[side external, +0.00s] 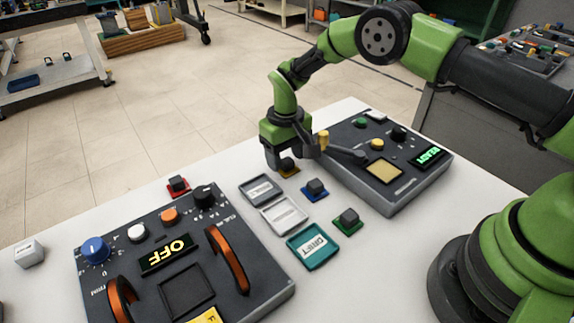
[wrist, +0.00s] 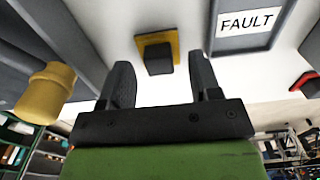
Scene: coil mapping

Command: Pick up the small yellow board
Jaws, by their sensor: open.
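The small yellow board (side external: 290,175) lies on the white table with a dark block on top. In the side external view my gripper (side external: 283,162) is low over it and partly hides it. In the wrist view the yellow board (wrist: 142,45) lies beyond and roughly between my two dark fingertips. My gripper (wrist: 160,65) is open, with nothing between its fingers. I cannot tell whether a finger touches the block or the board.
A console with a yellow-knobbed lever (side external: 323,140) stands close to the right of my gripper. Blue (side external: 315,196) and green (side external: 347,229) boards lie nearby, a red board (side external: 178,194) farther left. Grey, white and teal (side external: 325,258) trays lie in front, beside the OFF console (side external: 215,215).

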